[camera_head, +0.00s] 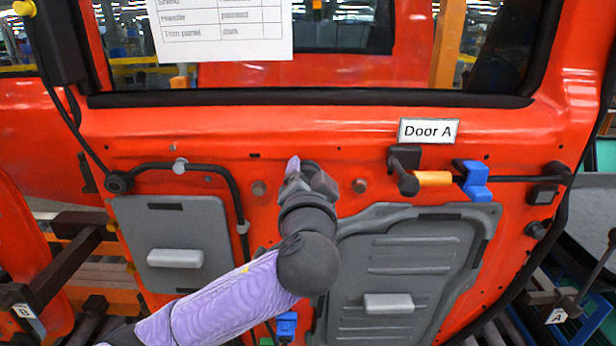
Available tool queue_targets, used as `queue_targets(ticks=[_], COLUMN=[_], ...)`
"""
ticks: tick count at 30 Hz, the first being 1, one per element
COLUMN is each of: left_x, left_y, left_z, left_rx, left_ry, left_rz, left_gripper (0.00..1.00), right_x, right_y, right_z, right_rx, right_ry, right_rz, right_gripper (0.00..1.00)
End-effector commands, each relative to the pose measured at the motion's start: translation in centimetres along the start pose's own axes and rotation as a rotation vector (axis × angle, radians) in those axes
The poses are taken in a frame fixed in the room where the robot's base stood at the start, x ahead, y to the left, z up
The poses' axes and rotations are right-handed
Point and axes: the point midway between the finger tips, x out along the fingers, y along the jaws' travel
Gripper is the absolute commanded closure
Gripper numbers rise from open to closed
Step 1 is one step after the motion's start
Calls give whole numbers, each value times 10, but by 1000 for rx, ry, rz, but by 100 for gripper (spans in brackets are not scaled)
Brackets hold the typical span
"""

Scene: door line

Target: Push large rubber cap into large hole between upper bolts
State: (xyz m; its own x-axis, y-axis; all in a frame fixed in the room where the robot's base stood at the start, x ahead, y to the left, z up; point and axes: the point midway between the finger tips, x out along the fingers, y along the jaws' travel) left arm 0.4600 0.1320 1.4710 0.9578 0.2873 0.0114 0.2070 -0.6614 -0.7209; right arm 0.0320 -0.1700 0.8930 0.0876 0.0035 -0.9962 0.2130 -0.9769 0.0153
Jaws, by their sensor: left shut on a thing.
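The red door, labelled Door A (428,131), fills the view. The large hole is hidden behind the gripper too. I cannot tell whether the cap touches the hole. My right gripper is out of view.
A grey panel with a handle (175,230) sits at the left of the door, and a larger ribbed one (425,255) at the right. A black handle with an orange sleeve (433,178) and blue clip (473,181) lies right of the bolts. A paper sheet (222,30) hangs above.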

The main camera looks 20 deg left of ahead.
Motion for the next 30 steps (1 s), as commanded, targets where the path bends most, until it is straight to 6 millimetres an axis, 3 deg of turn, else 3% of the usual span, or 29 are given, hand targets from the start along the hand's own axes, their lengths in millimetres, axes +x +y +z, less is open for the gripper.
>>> queue_targets(ticks=[30], left_x=[12], left_y=[0], left_z=[0], left_rx=[1], left_ry=[-1], left_rz=[-3], left_gripper=[100], right_x=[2], right_y=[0], right_z=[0], right_rx=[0], right_ry=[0], right_rz=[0], right_gripper=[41])
